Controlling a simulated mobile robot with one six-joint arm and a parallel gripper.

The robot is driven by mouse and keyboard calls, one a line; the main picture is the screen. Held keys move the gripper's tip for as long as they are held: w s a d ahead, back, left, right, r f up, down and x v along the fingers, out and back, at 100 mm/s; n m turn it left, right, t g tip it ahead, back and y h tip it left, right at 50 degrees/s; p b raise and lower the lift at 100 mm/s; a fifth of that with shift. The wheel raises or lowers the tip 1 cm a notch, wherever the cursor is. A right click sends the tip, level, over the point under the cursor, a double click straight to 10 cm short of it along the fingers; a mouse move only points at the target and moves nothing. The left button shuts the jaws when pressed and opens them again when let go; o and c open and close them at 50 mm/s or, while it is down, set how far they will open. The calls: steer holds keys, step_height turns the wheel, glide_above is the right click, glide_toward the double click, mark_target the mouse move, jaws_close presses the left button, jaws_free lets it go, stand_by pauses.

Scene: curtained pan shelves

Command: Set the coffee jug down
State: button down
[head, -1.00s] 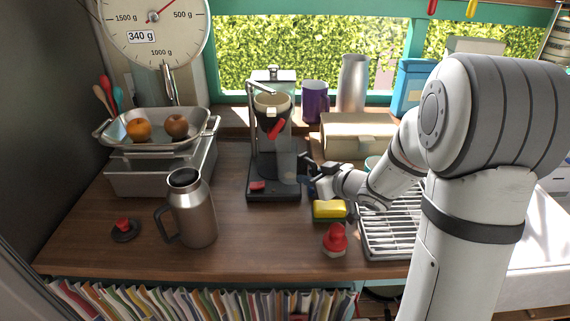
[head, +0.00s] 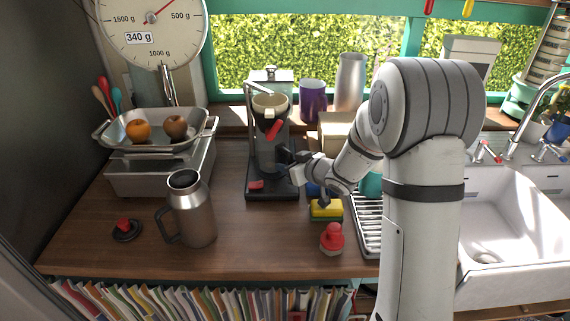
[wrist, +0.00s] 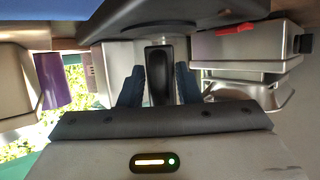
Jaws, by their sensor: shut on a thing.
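The coffee jug (head: 266,154) is a grey vessel under the filter cone (head: 271,104) of the coffee maker (head: 249,140). My gripper (head: 285,156) reaches it from the right and is shut on its handle. In the wrist view the black handle (wrist: 159,72) stands between the two dark blue fingers of my gripper (wrist: 159,88). The jug looks upright, over the dark base plate (head: 272,190). I cannot tell whether its bottom touches the plate.
A steel flask (head: 193,215) stands at the front left, beside a dark lid (head: 127,231). A yellow sponge (head: 325,209) and a red-topped shaker (head: 332,239) are below my wrist. A drying rack (head: 367,225) lies to the right.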

steer(key=shift+f, duration=0.1)
steer(key=c, duration=1.1)
jaws_free()
steer(key=shift+o, duration=0.2)
steer(key=shift+f, duration=0.1)
